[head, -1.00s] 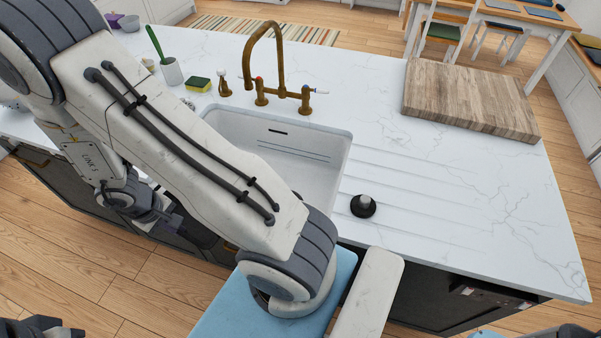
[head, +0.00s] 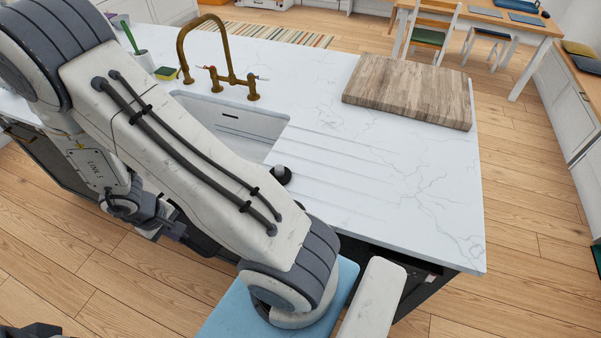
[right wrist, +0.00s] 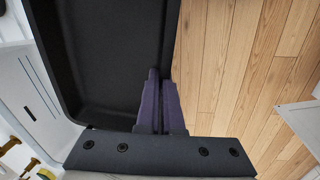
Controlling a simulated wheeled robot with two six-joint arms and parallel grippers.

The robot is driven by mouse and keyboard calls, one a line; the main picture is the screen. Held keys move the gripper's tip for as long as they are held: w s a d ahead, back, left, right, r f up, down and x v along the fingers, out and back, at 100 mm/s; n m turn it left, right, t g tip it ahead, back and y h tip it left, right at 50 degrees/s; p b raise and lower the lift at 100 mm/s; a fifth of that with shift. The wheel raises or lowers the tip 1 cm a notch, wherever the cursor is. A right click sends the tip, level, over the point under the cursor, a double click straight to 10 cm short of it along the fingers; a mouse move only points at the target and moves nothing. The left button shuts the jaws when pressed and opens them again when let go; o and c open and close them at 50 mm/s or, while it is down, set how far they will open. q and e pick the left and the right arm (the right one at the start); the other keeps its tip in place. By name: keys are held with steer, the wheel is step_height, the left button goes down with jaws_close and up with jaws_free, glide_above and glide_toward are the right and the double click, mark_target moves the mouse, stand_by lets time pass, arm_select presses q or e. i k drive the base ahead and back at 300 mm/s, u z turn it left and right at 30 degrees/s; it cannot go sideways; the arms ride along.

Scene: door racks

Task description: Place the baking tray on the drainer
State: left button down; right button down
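The baking tray is a dark, shallow, rimmed pan; it fills much of the upper left of the right wrist view (right wrist: 105,55). My right gripper (right wrist: 156,78) is shut on the tray's edge, its purple fingers pressed together at the rim. The drainer (head: 345,155) is the grooved, bare part of the white worktop right of the sink. A dark part, seemingly of my left gripper, shows at the bottom left corner; its fingers are not clear.
The sink (head: 235,125) with a brass tap (head: 215,75) lies left of the drainer, partly behind my arm. A black-based plug (head: 281,174) sits at the drainer's near left edge. A wooden board (head: 408,92) lies at the back. The worktop's right end is clear.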

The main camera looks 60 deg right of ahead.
mark_target(351, 179)
steer(key=k, duration=0.9)
steer(key=z, duration=1.15)
steer(key=i, duration=0.5)
steer(key=z, duration=0.05)
